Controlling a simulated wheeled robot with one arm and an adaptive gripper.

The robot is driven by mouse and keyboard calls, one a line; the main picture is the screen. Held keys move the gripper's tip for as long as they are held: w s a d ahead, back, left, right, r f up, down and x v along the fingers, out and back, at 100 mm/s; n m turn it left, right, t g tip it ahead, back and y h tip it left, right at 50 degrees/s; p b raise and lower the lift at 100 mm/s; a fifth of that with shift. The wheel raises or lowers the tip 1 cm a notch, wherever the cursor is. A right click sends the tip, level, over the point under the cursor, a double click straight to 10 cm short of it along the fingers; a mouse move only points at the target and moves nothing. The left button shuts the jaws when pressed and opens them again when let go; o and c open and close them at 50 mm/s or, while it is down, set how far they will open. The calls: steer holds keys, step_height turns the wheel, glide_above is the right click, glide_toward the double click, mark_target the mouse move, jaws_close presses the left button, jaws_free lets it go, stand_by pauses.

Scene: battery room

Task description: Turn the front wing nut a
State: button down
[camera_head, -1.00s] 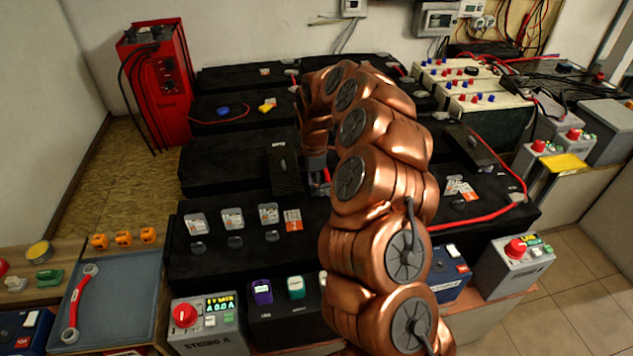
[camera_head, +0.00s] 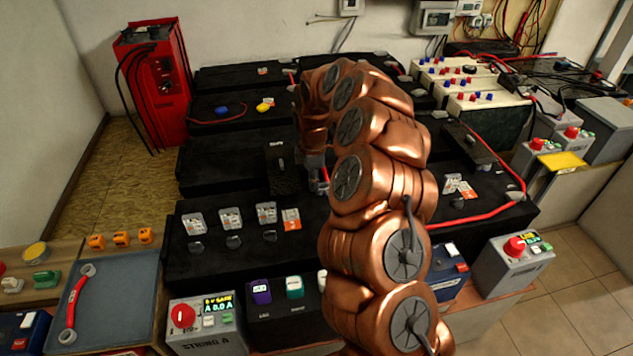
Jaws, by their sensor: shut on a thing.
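My copper-coloured arm reaches over the black battery bank, and my gripper (camera_head: 318,176) points down at its middle, just right of an upright dark cover (camera_head: 281,168). The arm hides much of the gripper. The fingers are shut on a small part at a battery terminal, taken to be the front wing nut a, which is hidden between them. A bit of red cable (camera_head: 325,182) shows beside the fingertips. The String A box (camera_head: 205,322), grey with a red knob and a lit display, stands at the front left.
A red charger (camera_head: 152,85) stands at the back left. Another dark cover (camera_head: 467,147) and a red cable (camera_head: 470,217) lie right of my arm. Bare floor shows at the lower right.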

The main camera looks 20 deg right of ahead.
steer(key=m, duration=0.1)
steer(key=m+b, duration=0.2)
steer(key=m, duration=0.1)
steer(key=shift+w+a+f, duration=0.15)
steer(key=shift+w+f, duration=0.05)
steer(key=shift+w, duration=0.05)
steer(key=m, duration=0.1)
steer(key=m+b, duration=0.1)
steer(key=m, duration=0.1)
steer(key=m+b, duration=0.1)
steer(key=m, duration=0.1)
steer(key=shift+w+d, duration=0.3)
steer(key=shift+d, duration=0.05)
steer(key=m, duration=0.2)
steer(key=m+b, duration=0.1)
steer(key=m, duration=0.1)
steer(key=shift+w+d+m+b, duration=0.15)
steer(key=shift+d+m+b, duration=0.15)
steer(key=shift+d+m, duration=0.1)
steer(key=shift+d+r+m+b, duration=0.15)
steer(key=shift+m+b, duration=0.1)
steer(key=shift+m, duration=0.6)
steer(key=shift+d+m+b, duration=0.15)
steer(key=shift+m+b, duration=0.05)
steer(key=shift+m, duration=0.65)
steer(key=c, duration=1.2)
jaws_free()
steer(key=shift+d, duration=0.1)
